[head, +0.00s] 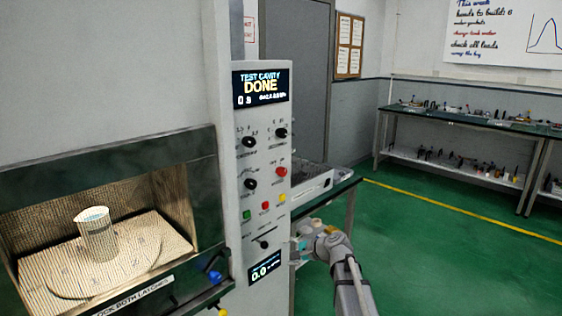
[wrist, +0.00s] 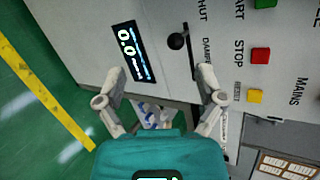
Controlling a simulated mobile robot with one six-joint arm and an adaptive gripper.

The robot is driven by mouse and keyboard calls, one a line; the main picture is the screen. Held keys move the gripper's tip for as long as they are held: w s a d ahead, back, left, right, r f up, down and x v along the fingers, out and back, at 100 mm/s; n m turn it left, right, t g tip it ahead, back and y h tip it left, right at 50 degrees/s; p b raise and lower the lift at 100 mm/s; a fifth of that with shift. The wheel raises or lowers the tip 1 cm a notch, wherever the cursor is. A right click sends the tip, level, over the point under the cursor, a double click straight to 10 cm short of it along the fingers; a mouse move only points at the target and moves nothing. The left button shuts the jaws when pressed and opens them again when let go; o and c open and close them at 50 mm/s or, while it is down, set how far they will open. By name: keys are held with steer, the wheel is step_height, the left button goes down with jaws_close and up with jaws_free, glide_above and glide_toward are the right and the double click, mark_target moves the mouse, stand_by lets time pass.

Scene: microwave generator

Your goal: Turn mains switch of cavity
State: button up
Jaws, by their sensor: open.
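The control panel of the cavity (head: 262,120) is upright in the middle of the head view. A red knob (head: 281,171) on its right side seems to be the mains switch, as it sits above the yellow reset button (head: 281,198). In the wrist view the panel is turned sideways; the MAINS label (wrist: 300,92) shows near the right edge, and the switch itself is not clearly seen there. My gripper (head: 308,238) is low beside the panel's right edge, below the red knob. Its open, empty fingers (wrist: 160,73) face the lower panel; contact cannot be told.
A black damper knob (wrist: 176,41), red stop button (wrist: 260,55) and green start button (head: 248,214) are nearby. The lit lower display (wrist: 131,50) is close to my fingers. A bench (head: 345,183) stands behind my arm. The open cavity (head: 100,250) holds a cup. Green floor is free at right.

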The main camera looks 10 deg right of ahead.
mark_target(284, 173)
steer(key=w+d+r+m+t+p, duration=0.3)
steer(key=w+d+r+m+p, duration=0.1)
steer(key=r, duration=0.5)
steer(key=w+d+r+m+t+p, duration=0.3)
steer(key=w+d+r+m+p, duration=0.2)
steer(key=r, duration=0.5)
steer(key=shift+w+d+r+t+y, duration=0.3)
steer(key=shift+w+d+y, duration=0.1)
steer(key=shift+w, duration=0.25)
steer(key=shift+w+a, duration=0.1)
steer(key=shift+a, duration=0.05)
steer(key=x, duration=1.3)
steer(key=shift+w+a, duration=0.2)
steer(key=shift+w, duration=0.05)
steer(key=shift+c, duration=0.3)
steer(key=c, duration=1.1)
